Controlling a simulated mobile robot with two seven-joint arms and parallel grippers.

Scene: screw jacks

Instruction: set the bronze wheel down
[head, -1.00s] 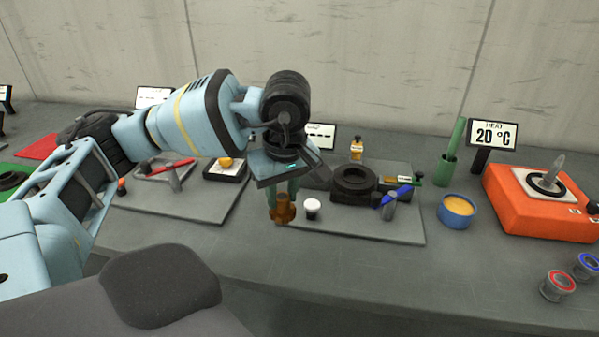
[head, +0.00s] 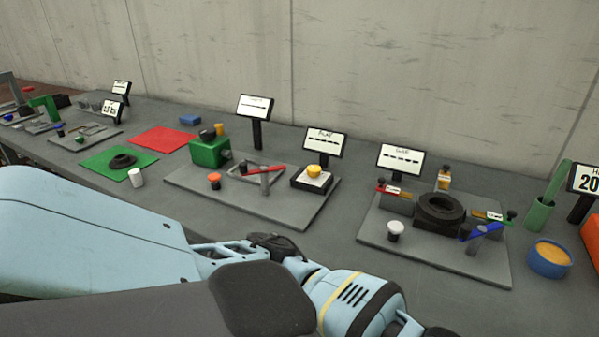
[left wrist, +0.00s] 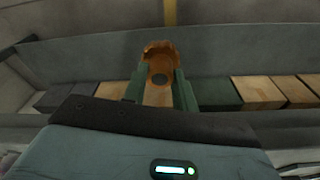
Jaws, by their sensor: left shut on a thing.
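The bronze wheel (left wrist: 160,52) is in the left wrist view, at the top middle, with a scalloped rim and a dark round hole. My left gripper (left wrist: 159,76) has its two green fingers on either side of the wheel and is shut on it. In the head view my left arm runs low along the bottom edge, and its gripper and the wheel are out of the picture. My right gripper is in neither current view.
A row of wooden, grey and green blocks (left wrist: 256,90) lies behind the wheel in the wrist view. The bench holds a green mat (head: 118,163), a red mat (head: 163,140) and grey boards (head: 290,212) with fixtures. Bare bench lies between the two boards.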

